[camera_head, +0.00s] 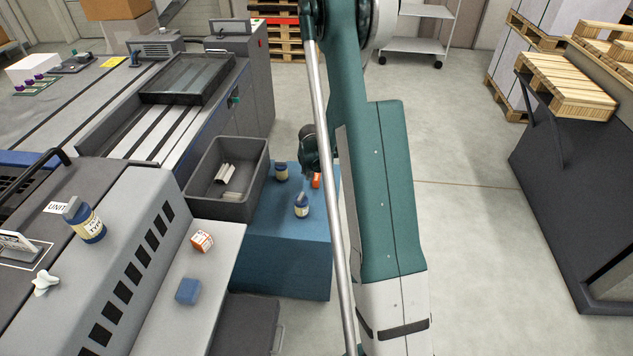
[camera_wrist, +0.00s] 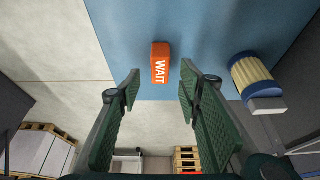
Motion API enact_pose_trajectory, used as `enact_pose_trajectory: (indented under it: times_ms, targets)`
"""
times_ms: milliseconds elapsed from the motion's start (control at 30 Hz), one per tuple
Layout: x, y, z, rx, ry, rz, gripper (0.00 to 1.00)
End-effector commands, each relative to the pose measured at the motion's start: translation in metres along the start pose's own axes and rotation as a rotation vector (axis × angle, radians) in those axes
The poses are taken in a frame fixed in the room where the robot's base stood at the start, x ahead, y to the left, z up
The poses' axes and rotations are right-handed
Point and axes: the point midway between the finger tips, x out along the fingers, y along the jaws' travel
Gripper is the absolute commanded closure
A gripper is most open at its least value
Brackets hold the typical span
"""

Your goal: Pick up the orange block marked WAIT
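The orange block marked WAIT (camera_wrist: 161,62) lies on the blue surface in the wrist view, its white letters readable. In the head view the orange block (camera_head: 316,181) shows small near the right edge of the blue stand (camera_head: 285,255), partly hidden by my arm. My gripper (camera_wrist: 160,75) is open and empty, its two green fingers to either side of the block in the picture. The block appears beyond the fingertips, with no contact visible. In the head view, my gripper (camera_head: 318,155) is over the stand's back part, its fingers mostly hidden.
A dark grey bin (camera_head: 212,207) adjoins the stand on the left. Open floor lies to the right.

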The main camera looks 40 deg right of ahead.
Motion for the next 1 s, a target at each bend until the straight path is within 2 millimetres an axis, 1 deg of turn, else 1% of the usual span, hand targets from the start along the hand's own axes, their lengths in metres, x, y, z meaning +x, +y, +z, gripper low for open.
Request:
enact_pose_trajectory:
  times_ms: [167, 333, 500, 667, 1000]
  targets:
    - [0.012, 0.0, -0.001, 0.0, 0.0, 0.0, 0.65]
    - [0.031, 0.0, -0.002, 0.0, 0.0, 0.0, 0.65]
    - [0.046, 0.0, -0.002, 0.0, 0.0, 0.0, 0.65]
    - [0.051, 0.0, -0.002, 0.0, 0.0, 0.0, 0.65]
    - [0.051, 0.0, -0.002, 0.0, 0.0, 0.0, 0.65]
